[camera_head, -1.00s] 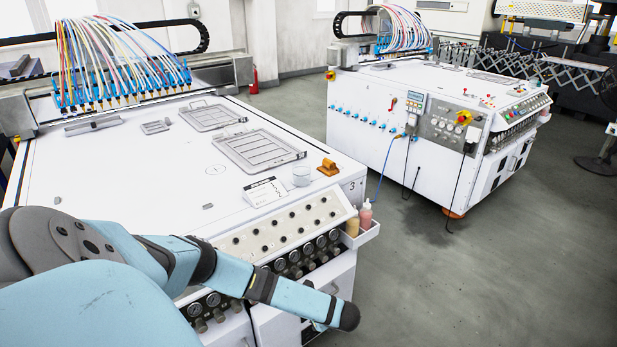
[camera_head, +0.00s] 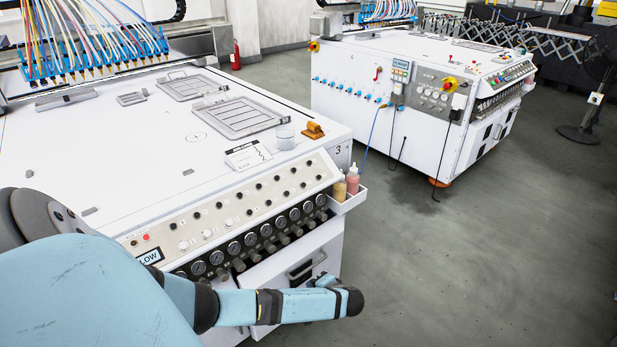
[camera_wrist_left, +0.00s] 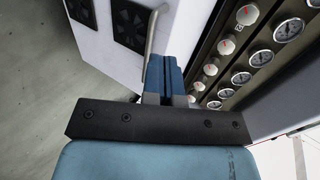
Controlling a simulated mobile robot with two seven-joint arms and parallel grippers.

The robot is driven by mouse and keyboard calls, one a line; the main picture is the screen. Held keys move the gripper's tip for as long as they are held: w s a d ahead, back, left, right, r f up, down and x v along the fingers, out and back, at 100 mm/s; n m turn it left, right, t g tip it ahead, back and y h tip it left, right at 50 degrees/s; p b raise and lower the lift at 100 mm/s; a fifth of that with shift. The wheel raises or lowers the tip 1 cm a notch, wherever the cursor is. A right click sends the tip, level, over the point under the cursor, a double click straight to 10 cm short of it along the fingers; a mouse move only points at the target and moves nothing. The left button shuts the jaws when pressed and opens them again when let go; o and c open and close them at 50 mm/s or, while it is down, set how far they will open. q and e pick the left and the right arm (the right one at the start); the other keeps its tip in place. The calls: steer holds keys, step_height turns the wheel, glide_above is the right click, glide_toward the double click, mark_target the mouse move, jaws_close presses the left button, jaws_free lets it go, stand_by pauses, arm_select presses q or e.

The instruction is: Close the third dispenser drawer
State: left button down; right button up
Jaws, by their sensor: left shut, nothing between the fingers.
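A white drawer (camera_head: 275,270) with a metal bar handle (camera_head: 306,268) sits under the gauge row on the near machine's front. It looks pulled out, but my left arm covers its lower part, so how far is unclear. In the left wrist view, a grey bar handle (camera_wrist_left: 152,45) stands just left of my left gripper (camera_wrist_left: 168,62). The blue fingers are shut and empty, close to the white front; I cannot tell whether they touch it. In the head view, my left forearm crosses in front of the drawer and its wrist end lies just below the handle. My right gripper is not in view.
The near machine's panel carries knobs and several gauges (camera_head: 250,238). A side tray (camera_head: 350,201) with two bottles projects at its right corner. In the left wrist view, dark vents (camera_wrist_left: 131,22) show on a white panel. Grey floor (camera_head: 450,270) is clear to the right.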

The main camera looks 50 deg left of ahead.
mark_target(284, 263)
arm_select(q)
steer(key=x, duration=0.3)
steer(key=b+x, duration=0.1)
steer(key=x, duration=0.2)
steer(key=r+b+x, duration=0.1)
steer(key=x, duration=0.3)
steer(key=shift+a+f, duration=0.1)
steer(key=shift+a, duration=0.2)
steer(key=shift+a+b, duration=0.35)
steer(key=shift+a, duration=0.5)
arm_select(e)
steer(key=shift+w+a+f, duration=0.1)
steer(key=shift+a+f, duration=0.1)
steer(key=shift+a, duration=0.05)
arm_select(q)
steer(key=a, duration=0.4)
steer(key=shift+w+a, duration=0.1)
steer(key=shift+a, duration=0.3)
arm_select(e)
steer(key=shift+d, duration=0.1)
arm_select(q)
steer(key=shift+r, duration=0.25)
